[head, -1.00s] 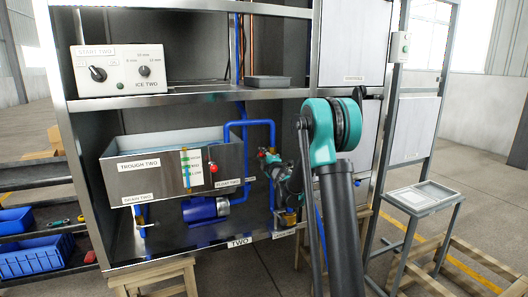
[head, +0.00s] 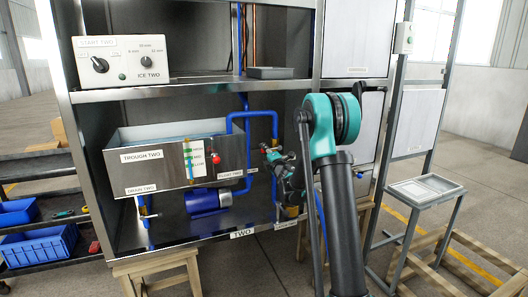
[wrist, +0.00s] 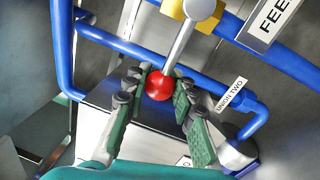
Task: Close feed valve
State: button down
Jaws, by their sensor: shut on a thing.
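The feed valve's lever (wrist: 178,48) is a grey rod with a red ball (wrist: 159,86) at its end, seen in the wrist view. It runs from the ball up to a round grey hub and brass-coloured body (wrist: 207,17) on a blue pipe. A partly cut-off label reading "FEE" (wrist: 272,18) is beside it. My gripper (wrist: 160,92) is shut on the red ball, with a green-padded finger on each side. In the head view my gripper (head: 277,166) is at the pipework right of the trough; the ball is not clearly visible there.
The trough (head: 178,170) marked TROUGH TWO, with its own red knob (head: 216,158), stands left of my gripper. Blue pipes (head: 275,125) and a blue pump (head: 205,201) crowd the bay. The control box (head: 122,62) sits above. Open floor lies in front.

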jog(key=shift+s, duration=0.1)
jog(key=c, duration=1.2)
grip_release()
jog(key=v, duration=1.2)
jog(key=shift+f, duration=0.1)
